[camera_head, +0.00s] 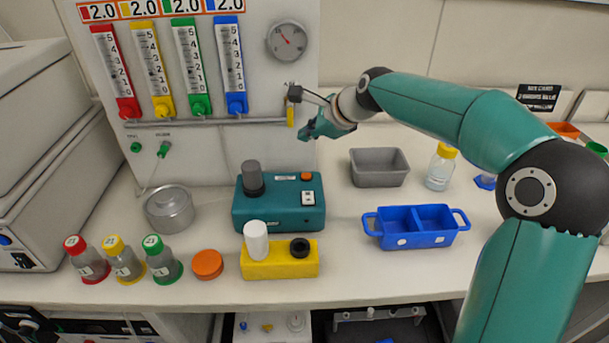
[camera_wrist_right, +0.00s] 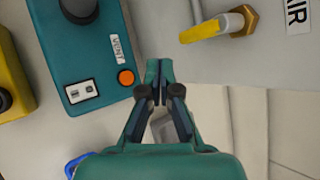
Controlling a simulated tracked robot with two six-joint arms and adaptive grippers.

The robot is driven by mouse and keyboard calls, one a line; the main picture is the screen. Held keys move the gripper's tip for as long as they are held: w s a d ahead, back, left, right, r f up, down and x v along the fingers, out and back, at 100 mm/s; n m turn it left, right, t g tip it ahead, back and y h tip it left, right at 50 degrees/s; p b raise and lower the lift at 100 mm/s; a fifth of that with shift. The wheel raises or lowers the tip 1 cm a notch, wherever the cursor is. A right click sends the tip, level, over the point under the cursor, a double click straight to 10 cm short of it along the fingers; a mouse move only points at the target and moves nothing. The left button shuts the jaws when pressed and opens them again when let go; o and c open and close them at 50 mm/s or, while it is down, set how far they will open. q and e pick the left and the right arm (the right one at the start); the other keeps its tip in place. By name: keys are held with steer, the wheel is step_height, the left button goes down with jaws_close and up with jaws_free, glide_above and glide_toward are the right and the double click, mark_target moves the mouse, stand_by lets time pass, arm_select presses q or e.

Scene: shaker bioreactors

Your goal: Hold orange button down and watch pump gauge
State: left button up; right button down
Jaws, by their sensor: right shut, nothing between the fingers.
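The orange button (camera_head: 306,176) is on the top right of a teal pump box (camera_head: 255,215) on the bench. The button also shows in the right wrist view (camera_wrist_right: 126,77), beside a VENT label. The round grey pump gauge (camera_head: 286,41) is on the upright panel, with a red needle; its numbers are too small to read. My right gripper (camera_head: 303,135) is shut and empty, in front of the panel, above and apart from the button. In the right wrist view its fingertips (camera_wrist_right: 159,64) are together, to the right of the button. My left gripper is not in view.
A yellow-handled valve (camera_head: 291,112) sticks out from the panel close to my right gripper. A grey bin (camera_head: 379,167), a blue divided tray (camera_head: 416,240) and a yellow block (camera_head: 280,262) stand around the pump box. Capped bottles and a metal pot (camera_head: 170,210) are at left.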

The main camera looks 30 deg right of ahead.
steer(key=b, duration=0.7)
glide_above(308, 176)
step_height(308, 176, down, 7)
steer(key=shift+r, duration=0.2)
steer(key=shift+f+b, duration=0.5)
steer(key=shift+f, duration=0.6)
steer(key=shift+w, duration=0.1)
steer(key=shift+f, duration=0.15)
steer(key=shift+f, duration=0.15)
steer(key=shift+f+b, duration=0.4)
steer(key=shift+f, duration=0.1)
stand_by(0.5)
steer(key=shift+a+r, duration=0.1)
stand_by(0.8)
steer(key=shift+r+p, duration=0.8)
steer(key=shift+p, duration=0.2)
